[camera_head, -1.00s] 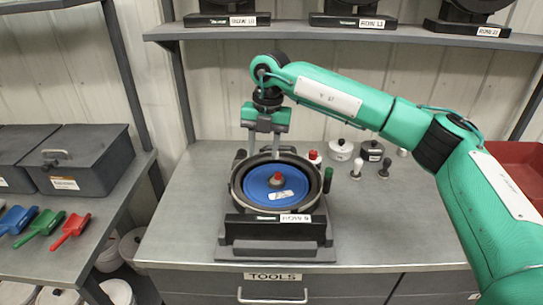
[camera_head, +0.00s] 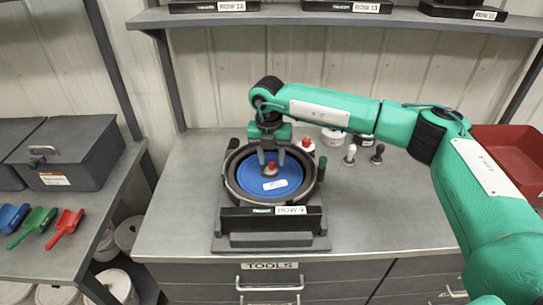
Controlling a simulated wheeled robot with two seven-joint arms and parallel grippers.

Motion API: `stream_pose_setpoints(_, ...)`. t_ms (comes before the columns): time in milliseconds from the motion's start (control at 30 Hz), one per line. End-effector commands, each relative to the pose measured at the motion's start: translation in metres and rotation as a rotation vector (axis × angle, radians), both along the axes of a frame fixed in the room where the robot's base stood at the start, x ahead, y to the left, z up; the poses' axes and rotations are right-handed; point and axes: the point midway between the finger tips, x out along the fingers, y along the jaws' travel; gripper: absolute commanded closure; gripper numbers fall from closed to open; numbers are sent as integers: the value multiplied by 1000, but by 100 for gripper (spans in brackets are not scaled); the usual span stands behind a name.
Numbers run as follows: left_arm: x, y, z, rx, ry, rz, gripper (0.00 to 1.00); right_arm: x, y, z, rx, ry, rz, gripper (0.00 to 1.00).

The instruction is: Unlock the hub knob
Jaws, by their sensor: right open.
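The seed meter (camera_head: 270,211) stands on the workbench, with a black round housing and a row label on its front. Inside lies a blue disc (camera_head: 250,186) with a small white label. The hub knob (camera_head: 271,168) is small and red on a grey base at the disc's middle. My right gripper (camera_head: 271,165) points down over the disc, its open fingers on either side of the knob. I cannot tell whether they touch it. My left gripper is not in view.
Two small handled tools (camera_head: 350,154) and jars are farther right, near a red bin (camera_head: 511,150). A shelf (camera_head: 330,18) runs above. The bench's front right is clear.

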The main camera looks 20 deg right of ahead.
Motion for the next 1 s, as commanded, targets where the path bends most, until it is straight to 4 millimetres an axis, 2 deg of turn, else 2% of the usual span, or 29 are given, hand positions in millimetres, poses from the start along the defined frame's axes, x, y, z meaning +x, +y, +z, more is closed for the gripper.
stream_pose_setpoints(133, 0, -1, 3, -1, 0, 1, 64, 0, 0, -9, 0, 0, 1, 60)
stream_pose_setpoints(400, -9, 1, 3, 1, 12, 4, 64, 0, 0, -11, 0, -1, 1, 60)
stream_pose_setpoints(433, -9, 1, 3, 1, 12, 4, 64, 0, 0, -11, 0, -1, 1, 62)
stream_pose_setpoints(633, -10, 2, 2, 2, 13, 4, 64, 0, 0, -11, 1, 0, 1, 100)
stream_pose_setpoints(1000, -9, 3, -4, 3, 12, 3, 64, 0, 0, -12, 1, -1, 47, 100)
